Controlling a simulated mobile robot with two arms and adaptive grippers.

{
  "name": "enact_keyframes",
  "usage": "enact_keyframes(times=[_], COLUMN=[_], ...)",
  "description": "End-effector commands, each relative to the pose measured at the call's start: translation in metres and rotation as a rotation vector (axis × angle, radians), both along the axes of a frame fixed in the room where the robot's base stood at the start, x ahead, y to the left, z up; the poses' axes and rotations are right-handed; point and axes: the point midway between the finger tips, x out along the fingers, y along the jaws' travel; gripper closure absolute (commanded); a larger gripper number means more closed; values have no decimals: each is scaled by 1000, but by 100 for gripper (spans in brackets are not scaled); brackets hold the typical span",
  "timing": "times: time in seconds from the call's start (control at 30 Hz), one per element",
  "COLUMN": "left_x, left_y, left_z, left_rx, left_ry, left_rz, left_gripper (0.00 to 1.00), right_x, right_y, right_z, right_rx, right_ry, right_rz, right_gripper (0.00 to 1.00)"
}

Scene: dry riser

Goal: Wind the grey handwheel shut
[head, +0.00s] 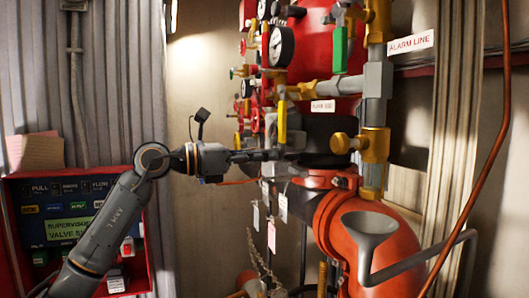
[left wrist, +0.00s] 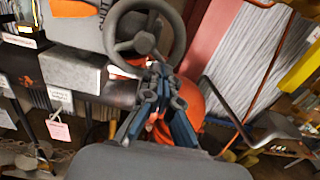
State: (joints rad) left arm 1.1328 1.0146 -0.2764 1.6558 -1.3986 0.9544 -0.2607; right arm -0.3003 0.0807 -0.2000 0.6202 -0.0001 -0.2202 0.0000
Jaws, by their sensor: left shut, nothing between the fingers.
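The grey handwheel (left wrist: 144,42) shows in the left wrist view at the top, with its round rim, spokes and hub. In the head view I cannot make it out clearly among the valves behind my gripper. My left gripper (head: 283,157) reaches in from the left to the red pipework. In the left wrist view its fingers (left wrist: 163,84) are shut and empty, with the tips at the lower edge of the wheel's rim. I cannot tell whether they touch it. My right gripper is in neither view.
A red valve assembly with gauges (head: 281,46) and brass fittings (head: 373,141) crowds the space around my gripper. White tags (head: 271,236) hang below it. A grey funnel (head: 369,224) stands at the lower right. A red cabinet (head: 14,243) is at the left.

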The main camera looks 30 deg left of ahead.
Motion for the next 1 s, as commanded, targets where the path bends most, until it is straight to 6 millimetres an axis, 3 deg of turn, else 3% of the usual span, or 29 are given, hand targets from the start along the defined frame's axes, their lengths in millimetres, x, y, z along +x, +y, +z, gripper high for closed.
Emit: enact_keyframes(times=[0.1, 0.37, 0.8, 1.0], left_x=[7, 22, 40, 33], left_y=[6, 23, 45, 50], left_z=[-11, -10, 17, 9], left_rx=[0, -1, -2, 1], left_ry=[9, 8, 3, 2], left_rz=[-1, -1, 0, 0], left_gripper=[100, 100, 100, 100], right_x=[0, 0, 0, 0], right_y=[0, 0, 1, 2], right_z=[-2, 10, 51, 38], right_rx=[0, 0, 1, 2], right_ry=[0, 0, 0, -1], right_rz=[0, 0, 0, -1], right_gripper=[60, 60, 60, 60])
